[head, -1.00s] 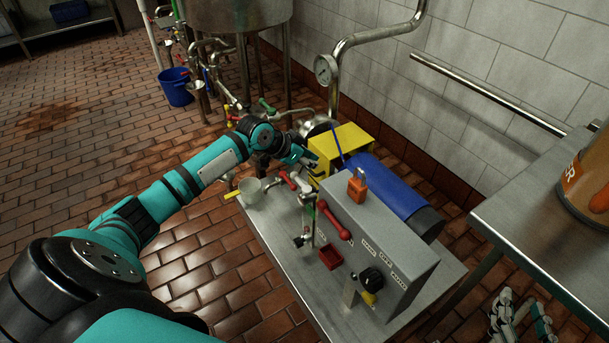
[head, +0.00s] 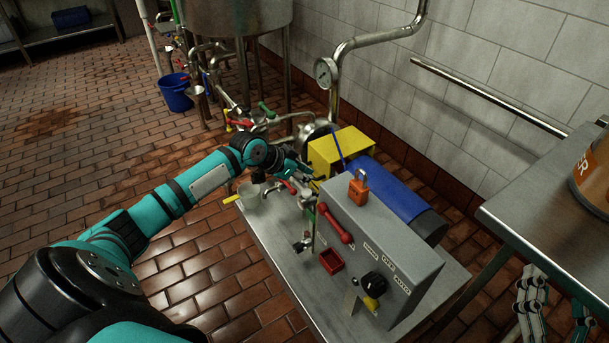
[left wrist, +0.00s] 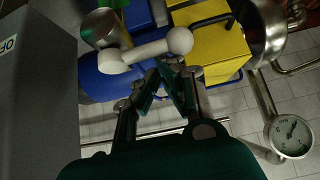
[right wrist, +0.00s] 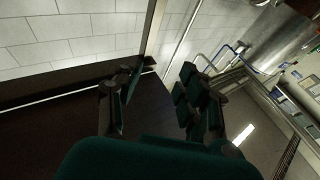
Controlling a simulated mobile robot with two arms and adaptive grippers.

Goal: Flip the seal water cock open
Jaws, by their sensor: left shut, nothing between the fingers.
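Small cocks stand on the skid beside the grey panel box. One has a red lever (head: 289,187); another red-and-pale fitting (head: 306,199) is just below it. I cannot tell which one is the seal water cock. My left gripper (head: 308,171) is just above these, by the yellow guard (head: 324,155). In the left wrist view its fingers (left wrist: 176,72) meet at the tips with nothing between them. A pale bar with rounded ends (left wrist: 150,52) lies just beyond the tips; contact is unclear. My right gripper (right wrist: 160,92) is open and empty, low at the right in the head view (head: 556,312).
The grey panel box (head: 385,235) carries a red lever (head: 335,223), an orange padlock (head: 359,186) and a black knob (head: 373,284). A blue motor (head: 395,195) lies behind it. A steel table (head: 530,215) stands at right. Open tiled floor lies left.

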